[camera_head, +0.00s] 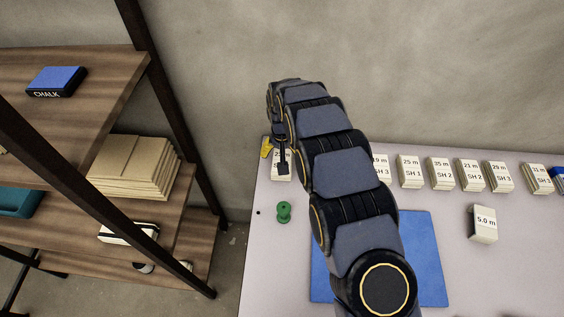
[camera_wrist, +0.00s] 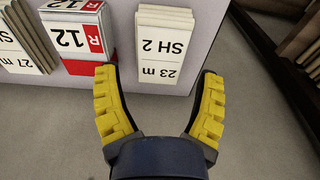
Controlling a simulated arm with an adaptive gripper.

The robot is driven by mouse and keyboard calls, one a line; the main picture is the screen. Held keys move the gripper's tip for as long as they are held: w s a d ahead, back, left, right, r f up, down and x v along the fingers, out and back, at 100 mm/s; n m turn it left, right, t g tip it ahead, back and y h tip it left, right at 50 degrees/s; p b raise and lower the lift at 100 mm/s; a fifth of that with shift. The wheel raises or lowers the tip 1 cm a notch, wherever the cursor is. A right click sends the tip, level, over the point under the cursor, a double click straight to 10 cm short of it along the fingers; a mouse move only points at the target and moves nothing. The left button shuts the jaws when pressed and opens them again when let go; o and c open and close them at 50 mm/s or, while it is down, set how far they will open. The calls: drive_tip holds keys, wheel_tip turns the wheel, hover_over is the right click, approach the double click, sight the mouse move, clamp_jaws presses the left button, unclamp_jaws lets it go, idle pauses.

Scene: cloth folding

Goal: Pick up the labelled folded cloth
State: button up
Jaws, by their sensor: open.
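My gripper (camera_wrist: 159,72) is open and empty, its two yellow curved fingers spread. Between and just beyond the fingertips lies a folded cream cloth with a white label reading "23 m SH 2" (camera_wrist: 163,45), upside down in the wrist view. The left fingertip overlaps the near edge of the red-and-white "R 12" item in the picture; contact cannot be told. In the head view my gripper (camera_head: 273,150) is at the table's far left corner, over a labelled cloth (camera_head: 281,172) partly hidden by the arm.
A row of labelled cloths (camera_head: 410,172) runs along the back of the table (camera_head: 470,280). A "5.0 m" block (camera_head: 484,226) stands apart. A blue mat (camera_head: 425,260) and green spool (camera_head: 284,212) lie nearer. The R 12 item (camera_wrist: 76,35) sits close beside the cloth. Shelves (camera_head: 95,150) stand left.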

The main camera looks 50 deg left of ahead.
drive_tip(key=f, duration=0.5)
drive_tip(key=shift+w+a, duration=0.2)
drive_tip(key=c, duration=0.8)
drive_tip(key=shift+r, duration=0.15)
drive_tip(key=shift+r, duration=0.25)
wheel_tip(320, 180, up, 2)
drive_tip(key=shift+r, duration=0.1)
drive_tip(key=d+r, duration=0.1)
drive_tip(key=r, duration=0.1)
drive_tip(key=s+d+r, duration=0.2)
drive_tip(key=r, duration=0.1)
drive_tip(key=shift+s+d+r, duration=0.15)
drive_tip(key=shift+d+r, duration=0.2)
drive_tip(key=shift+d, duration=0.05)
drive_tip(key=s+d+r, duration=0.1)
drive_tip(key=d, duration=0.1)
drive_tip(key=s+d+r, duration=0.2)
drive_tip(key=d, duration=0.1)
drive_tip(key=s+d+r, duration=0.1)
drive_tip(key=s+d, duration=0.1)
drive_tip(key=d, duration=0.1)
drive_tip(key=shift+d+r, duration=0.15)
drive_tip(key=shift+r, duration=0.05)
